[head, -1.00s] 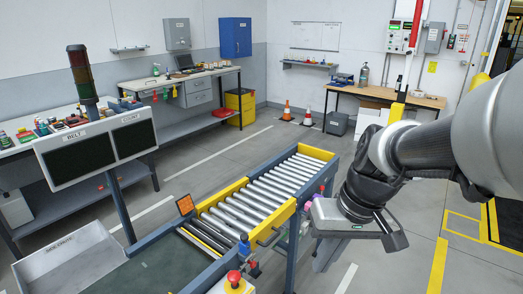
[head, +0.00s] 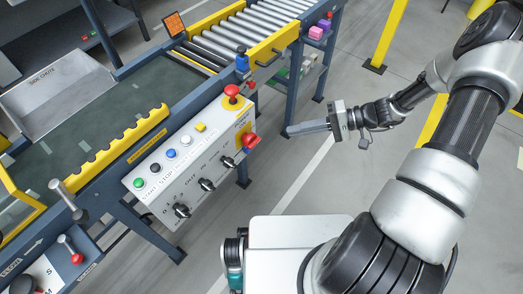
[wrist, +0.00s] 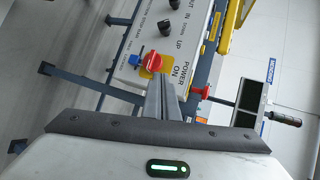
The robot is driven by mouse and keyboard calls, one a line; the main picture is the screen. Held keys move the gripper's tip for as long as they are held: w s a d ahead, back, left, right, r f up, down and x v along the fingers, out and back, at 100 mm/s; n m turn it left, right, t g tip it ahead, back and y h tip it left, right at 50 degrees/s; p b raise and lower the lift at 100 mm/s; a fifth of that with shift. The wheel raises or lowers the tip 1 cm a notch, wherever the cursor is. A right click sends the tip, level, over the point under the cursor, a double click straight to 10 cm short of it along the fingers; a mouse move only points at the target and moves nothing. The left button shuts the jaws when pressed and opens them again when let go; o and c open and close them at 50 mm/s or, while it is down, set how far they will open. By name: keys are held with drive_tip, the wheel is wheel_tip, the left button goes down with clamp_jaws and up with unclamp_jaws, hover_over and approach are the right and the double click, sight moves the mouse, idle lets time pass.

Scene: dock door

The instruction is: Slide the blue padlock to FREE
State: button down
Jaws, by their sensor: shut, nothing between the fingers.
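In the wrist view the gripper (wrist: 160,90) is shut and empty, pointing at the panel's POWER end.
The white control panel (head: 185,165) has several buttons and black knobs. A red emergency button (head: 232,91) and a red power switch (head: 250,141) are at its right end, close to my gripper. Rollers (head: 255,22) lie behind.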

sight(248, 152)
wheel_tip(248, 152, down, 14)
drive_tip(key=w+m+t+y+b, duration=0.2)
drive_tip(key=m+t+b, duration=0.2)
drive_tip(key=t, duration=0.2)
drive_tip(key=shift+w+d+t+y, duration=0.3)
drive_tip(key=shift+w+d, duration=0.05)
drive_tip(key=shift+d, duration=0.05)
drive_tip(key=shift+r, duration=0.1)
drive_tip(key=a+b, duration=0.2)
drive_tip(key=a, duration=0.9)
drive_tip(key=shift+w+a, duration=0.3)
drive_tip(key=shift+w, duration=0.15)
drive_tip(key=shift+s, duration=0.1)
drive_tip(key=s+a+p, duration=0.1)
drive_tip(key=s+a, duration=0.1)
drive_tip(key=s, duration=0.1)
drive_tip(key=shift+a+r+p, duration=0.15)
drive_tip(key=shift+a+p, duration=0.15)
drive_tip(key=shift+p, duration=0.1)
drive_tip(key=shift+s+a, duration=0.25)
drive_tip(key=shift+s, duration=0.1)
drive_tip(key=shift+f, duration=0.2)
